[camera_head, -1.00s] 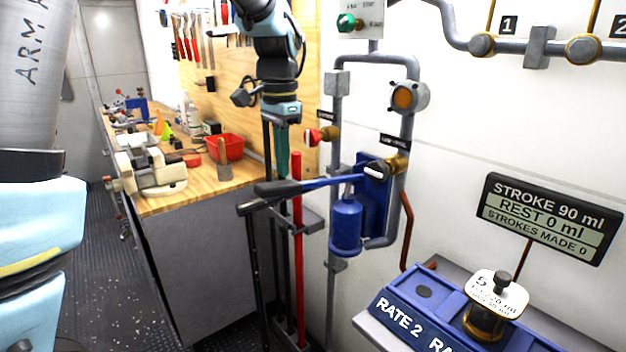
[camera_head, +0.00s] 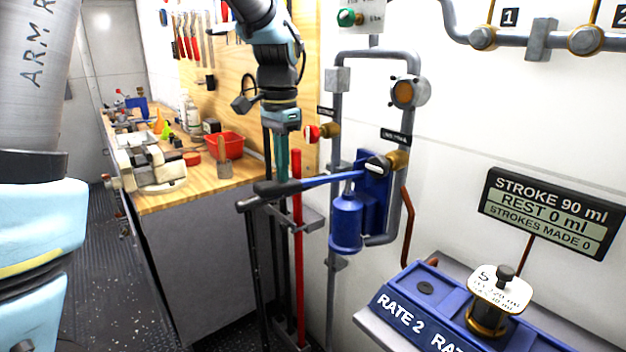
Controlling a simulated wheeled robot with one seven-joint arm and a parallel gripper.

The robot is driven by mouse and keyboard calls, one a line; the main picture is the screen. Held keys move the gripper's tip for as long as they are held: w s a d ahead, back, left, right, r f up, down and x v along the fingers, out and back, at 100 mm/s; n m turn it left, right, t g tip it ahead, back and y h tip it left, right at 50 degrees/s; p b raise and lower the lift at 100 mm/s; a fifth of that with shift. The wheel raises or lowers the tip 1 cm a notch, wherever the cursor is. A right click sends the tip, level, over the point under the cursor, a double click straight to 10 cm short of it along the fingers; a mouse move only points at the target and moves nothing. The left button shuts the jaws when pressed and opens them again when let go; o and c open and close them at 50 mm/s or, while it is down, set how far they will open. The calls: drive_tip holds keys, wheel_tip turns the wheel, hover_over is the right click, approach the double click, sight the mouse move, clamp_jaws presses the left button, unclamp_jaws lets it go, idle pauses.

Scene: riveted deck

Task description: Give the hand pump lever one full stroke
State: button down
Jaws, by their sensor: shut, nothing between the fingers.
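The hand pump (camera_head: 346,222) is a blue cylinder with a blue back plate (camera_head: 372,195), fixed to the wall pipes. Its blue lever (camera_head: 332,180) runs left from the pump, nearly level, and ends in a black grip (camera_head: 277,188). My gripper (camera_head: 282,177) points down with its teal fingers shut and empty. The fingertips are right at the top of the black grip in the picture; I cannot tell whether they touch it. A sign (camera_head: 548,212) reads stroke 90 ml, rest 0 ml, strokes made 0.
Red and black upright bars (camera_head: 297,250) stand below and behind the lever. A workbench (camera_head: 215,190) with a vise (camera_head: 155,165) and red bin (camera_head: 228,145) is at left. A blue block marked RATE 2 (camera_head: 400,305) carries a weight (camera_head: 492,305) at lower right.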

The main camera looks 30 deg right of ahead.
drive_tip(key=shift+f+b, duration=2.45)
drive_tip(key=shift+f, duration=2.35)
wheel_tip(320, 180, up, 12)
drive_tip(key=p, duration=1)
wheel_tip(320, 180, up, 5)
drive_tip(key=p, duration=0.4)
drive_tip(key=s+a+f+n, duration=0.1)
drive_tip(key=a+f+n, duration=0.2)
drive_tip(key=a, duration=0.7)
drive_tip(key=s+a+f+n+t+b, duration=0.1)
drive_tip(key=a+f+n, duration=0.2)
drive_tip(key=a+n, duration=0.3)
drive_tip(key=s+a+f+n, duration=0.2)
drive_tip(key=a+f+n, duration=0.2)
drive_tip(key=a, duration=1)
drive_tip(key=shift+n+t, duration=0.3)
drive_tip(key=shift+n, duration=0.5)
